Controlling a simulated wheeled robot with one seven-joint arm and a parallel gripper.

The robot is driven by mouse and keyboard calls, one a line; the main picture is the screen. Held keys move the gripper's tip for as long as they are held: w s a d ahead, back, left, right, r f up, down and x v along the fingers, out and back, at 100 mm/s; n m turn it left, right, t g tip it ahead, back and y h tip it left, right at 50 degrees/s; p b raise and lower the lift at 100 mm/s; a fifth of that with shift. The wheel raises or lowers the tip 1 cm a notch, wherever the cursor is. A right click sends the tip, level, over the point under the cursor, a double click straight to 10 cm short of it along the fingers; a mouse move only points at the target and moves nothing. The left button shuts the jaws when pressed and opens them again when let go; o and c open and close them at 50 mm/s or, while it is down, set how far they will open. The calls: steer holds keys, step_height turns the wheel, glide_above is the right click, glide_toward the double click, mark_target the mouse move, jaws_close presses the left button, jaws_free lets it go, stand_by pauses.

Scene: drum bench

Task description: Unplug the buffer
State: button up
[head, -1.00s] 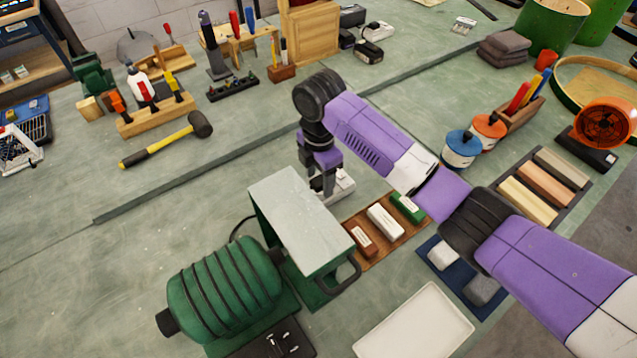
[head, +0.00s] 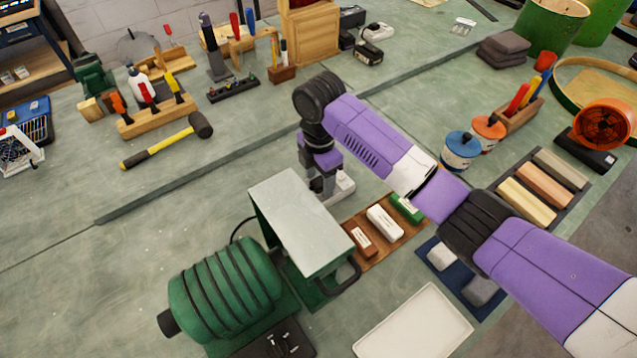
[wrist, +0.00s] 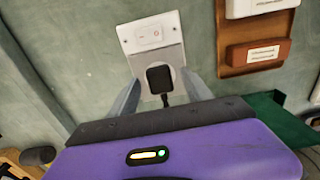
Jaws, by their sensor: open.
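The buffer (head: 225,285) is a green ribbed motor at the lower left of the head view, beside a green box with a pale top. A black cord (head: 238,226) shows behind it. In the wrist view a black plug (wrist: 158,79) sits in a white socket plate (wrist: 140,33) with a switch. Its cord runs down behind my gripper's body. My gripper (wrist: 161,77) is open, with one grey finger on each side of the plug; I cannot tell whether they touch it. In the head view my gripper (head: 322,187) points down at the socket, and the plug is hidden.
The pale-topped box (head: 300,220) stands close in front of my gripper. A brown tray with compound bars (head: 384,222) lies just right of the socket. A hammer (head: 165,140) and tool racks lie farther back left. Bench between hammer and box is clear.

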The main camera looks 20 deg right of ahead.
mark_target(319, 182)
stand_by(0.6)
jaws_close()
steer(key=shift+r+p, duration=0.2)
steer(key=shift+p, duration=0.25)
steer(key=shift+r+p, duration=2.65)
steer(key=shift+r, duration=0.2)
jaws_free()
step_height(319, 182, up, 8)
steer(key=shift+f+b, duration=0.15)
steer(key=shift+b, duration=0.5)
